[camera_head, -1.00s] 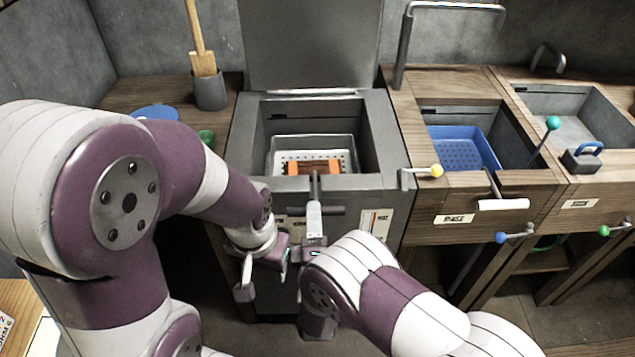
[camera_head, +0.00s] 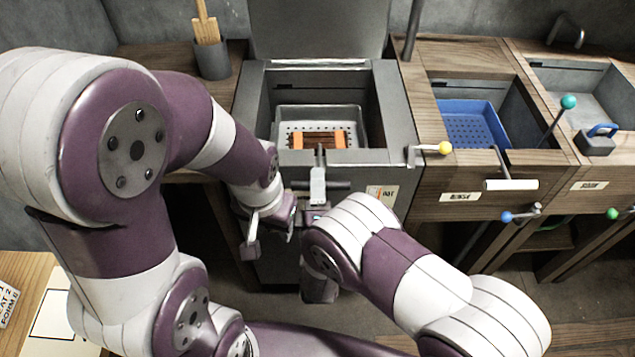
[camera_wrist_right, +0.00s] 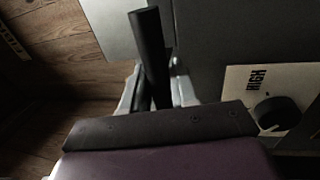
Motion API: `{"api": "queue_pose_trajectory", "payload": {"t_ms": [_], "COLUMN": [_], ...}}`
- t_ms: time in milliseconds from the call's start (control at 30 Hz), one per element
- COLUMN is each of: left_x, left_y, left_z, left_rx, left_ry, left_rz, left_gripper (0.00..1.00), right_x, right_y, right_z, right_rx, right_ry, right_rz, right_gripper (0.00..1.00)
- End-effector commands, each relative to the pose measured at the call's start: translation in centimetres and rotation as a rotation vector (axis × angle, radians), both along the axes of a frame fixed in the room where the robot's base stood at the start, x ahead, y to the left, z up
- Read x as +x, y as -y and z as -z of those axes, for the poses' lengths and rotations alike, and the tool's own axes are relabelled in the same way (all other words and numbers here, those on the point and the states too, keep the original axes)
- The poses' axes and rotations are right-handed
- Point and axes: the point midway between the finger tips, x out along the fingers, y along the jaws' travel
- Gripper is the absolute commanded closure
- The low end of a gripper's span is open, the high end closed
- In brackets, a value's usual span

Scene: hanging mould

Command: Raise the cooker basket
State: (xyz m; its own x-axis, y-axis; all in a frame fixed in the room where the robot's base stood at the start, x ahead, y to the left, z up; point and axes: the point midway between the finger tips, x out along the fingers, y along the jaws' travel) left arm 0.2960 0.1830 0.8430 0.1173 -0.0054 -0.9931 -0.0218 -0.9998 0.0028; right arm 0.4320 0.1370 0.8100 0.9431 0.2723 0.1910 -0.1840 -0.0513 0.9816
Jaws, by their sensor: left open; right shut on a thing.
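The cooker basket (camera_head: 348,118) is a pale perforated tray low in the cooker's square well (camera_head: 256,112). An item with orange ends and a dark slatted middle (camera_head: 318,140) lies in it. A stem crosses the cooker's front rim to a dark bar handle (camera_head: 340,185). My right gripper (camera_head: 317,190) is shut on this bar at the cooker front. The dark bar (camera_wrist_right: 150,55) stands between its fingers in the right wrist view. My left gripper (camera_head: 270,228) is open and empty, just left of the right one, by the cooker front.
A raised lid stands behind the well. Right of the cooker, a yellow-knobbed lever (camera_head: 443,148) and a blue basket (camera_head: 470,125) in a sink are close by. A cup with a wooden paddle (camera_head: 212,58) stands at left. The right wrist view shows a dial (camera_wrist_right: 277,113) marked HIGH.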

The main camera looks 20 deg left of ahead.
Motion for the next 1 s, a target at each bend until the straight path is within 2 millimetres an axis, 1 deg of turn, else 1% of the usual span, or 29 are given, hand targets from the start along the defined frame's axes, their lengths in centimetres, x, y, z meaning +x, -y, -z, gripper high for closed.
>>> {"api": "queue_pose_trajectory", "payload": {"t_ms": [33,167,400,600,800,1000], "left_x": [0.0,0.0,0.0,0.0,0.0,0.0], "left_y": [0.0,0.0,0.0,0.0,0.0,0.0], "left_z": [-0.8,-2.7,-7.2,-10.2,-12.1,-12.9], "left_rx": [0.000,0.000,0.000,0.000,0.000,0.000], "left_ry": [0.000,0.000,0.000,0.000,0.000,0.000], "left_rz": [0.000,0.000,0.000,0.000,0.000,0.000], "left_gripper": [0.56,0.56,0.56,0.56,0.56,0.56], "right_x": [0.1,0.1,0.1,0.1,0.1,0.1], "right_y": [0.0,-0.1,-0.1,-0.1,-0.1,0.0], "right_z": [-1.1,-3.6,-9.3,-13.3,-16.0,-17.1], "right_rx": [0.003,0.005,0.007,0.007,0.005,0.004], "right_ry": [0.004,0.006,0.007,0.007,0.007,0.005], "right_rz": [0.001,0.001,0.001,0.001,0.001,0.002], "right_gripper": [1.00,1.00,1.00,1.00,1.00,1.00]}}
